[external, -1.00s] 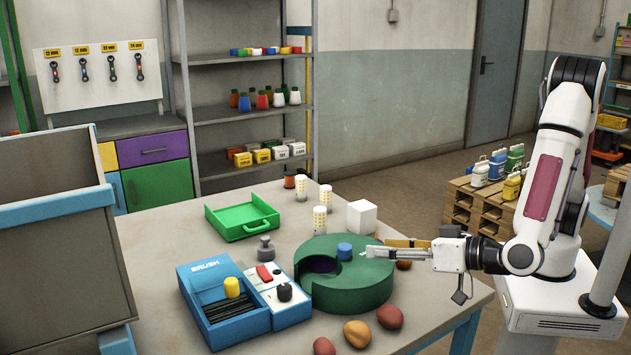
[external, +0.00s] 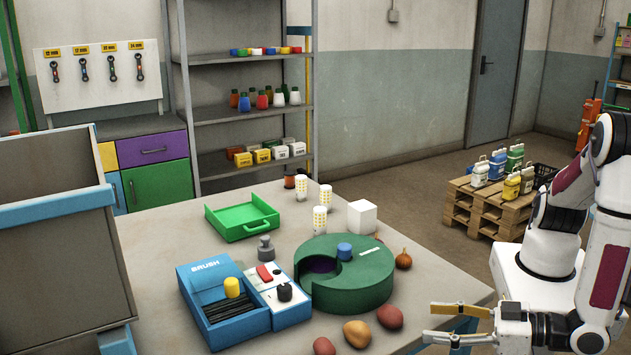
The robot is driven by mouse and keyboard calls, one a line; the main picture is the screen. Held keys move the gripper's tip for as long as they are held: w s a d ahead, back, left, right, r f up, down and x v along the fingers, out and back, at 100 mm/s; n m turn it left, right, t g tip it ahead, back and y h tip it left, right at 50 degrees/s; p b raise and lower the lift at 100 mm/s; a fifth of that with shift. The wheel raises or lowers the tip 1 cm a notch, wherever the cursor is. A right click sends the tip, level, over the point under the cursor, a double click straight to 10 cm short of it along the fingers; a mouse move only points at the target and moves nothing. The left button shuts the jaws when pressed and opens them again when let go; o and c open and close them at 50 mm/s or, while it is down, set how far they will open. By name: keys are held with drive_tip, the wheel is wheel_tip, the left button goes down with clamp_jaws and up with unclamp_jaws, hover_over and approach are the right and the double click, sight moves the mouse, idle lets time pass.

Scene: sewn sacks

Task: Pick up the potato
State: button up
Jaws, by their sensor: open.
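Several rounded vegetables lie at the front edge of the table: a yellow-brown one (external: 357,334) with an orange patch that looks like a potato, a reddish-brown one (external: 390,316) to its right, and a red-brown one (external: 325,346) to its left. I cannot tell for sure which of them is the potato. My gripper (external: 430,322) is open and empty at the table's front right edge. Its fingers point left towards the reddish-brown one, with a gap between them.
A green round block (external: 345,290) with a blue knob (external: 344,250) stands just behind the vegetables. An onion (external: 403,260) sits right of it. A blue brush box (external: 225,310) is at left, a green tray (external: 240,220) and white cube (external: 361,217) further back.

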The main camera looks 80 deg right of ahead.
sight(391, 316)
drive_tip(key=shift+x, duration=1.3)
drive_tip(key=shift+w, duration=0.2)
drive_tip(key=shift+x, duration=2.4)
drive_tip(key=c, duration=1.2)
